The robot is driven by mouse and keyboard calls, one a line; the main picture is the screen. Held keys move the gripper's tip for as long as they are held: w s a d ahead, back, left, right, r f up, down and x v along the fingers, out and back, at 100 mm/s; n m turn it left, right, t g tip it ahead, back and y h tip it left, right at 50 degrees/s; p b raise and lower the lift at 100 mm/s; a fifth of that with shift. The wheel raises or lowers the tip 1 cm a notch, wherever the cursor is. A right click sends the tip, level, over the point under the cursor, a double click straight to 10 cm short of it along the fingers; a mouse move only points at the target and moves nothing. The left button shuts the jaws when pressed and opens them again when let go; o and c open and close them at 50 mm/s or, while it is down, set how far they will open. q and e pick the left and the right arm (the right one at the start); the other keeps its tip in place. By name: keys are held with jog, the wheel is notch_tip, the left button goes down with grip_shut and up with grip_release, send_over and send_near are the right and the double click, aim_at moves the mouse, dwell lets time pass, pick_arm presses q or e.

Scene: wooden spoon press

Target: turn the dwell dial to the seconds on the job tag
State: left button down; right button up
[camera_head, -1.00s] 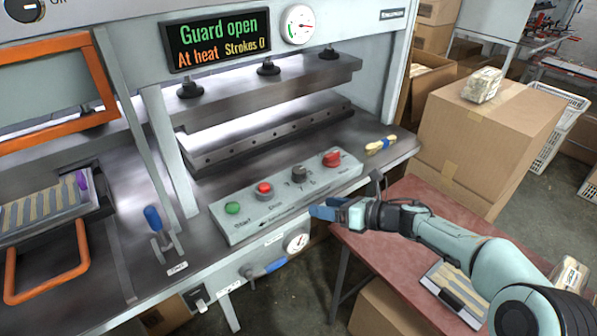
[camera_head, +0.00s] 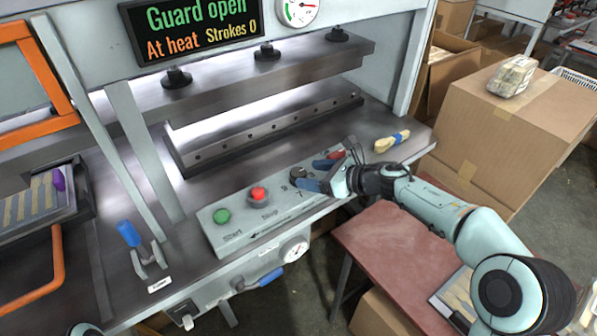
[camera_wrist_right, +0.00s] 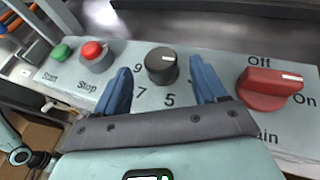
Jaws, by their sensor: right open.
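The dwell dial (camera_wrist_right: 161,64) is a black knob on the grey control panel, between the red Stop button and the red main switch. The numbers 9, 7 and 5 show around its near side, and a pale mark shows on the knob's right. The dial (camera_head: 298,172) is also in the head view, beside my fingers. My right gripper (camera_head: 313,173) is open over the panel. In the wrist view its blue fingers (camera_wrist_right: 161,80) stand one on each side of the dial, with nothing between them clearly gripped. I cannot make out a job tag. My left gripper is not in view.
The red main switch (camera_wrist_right: 270,88) is close to the right finger. The Stop button (camera_wrist_right: 93,52) and green Start button (camera_wrist_right: 62,52) are to the left. A red table (camera_head: 375,245) stands below my right arm.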

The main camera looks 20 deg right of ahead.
aim_at(301, 173)
jog(key=x, duration=0.5)
jog(key=shift+w+a+f, duration=0.1)
jog(key=c, duration=1)
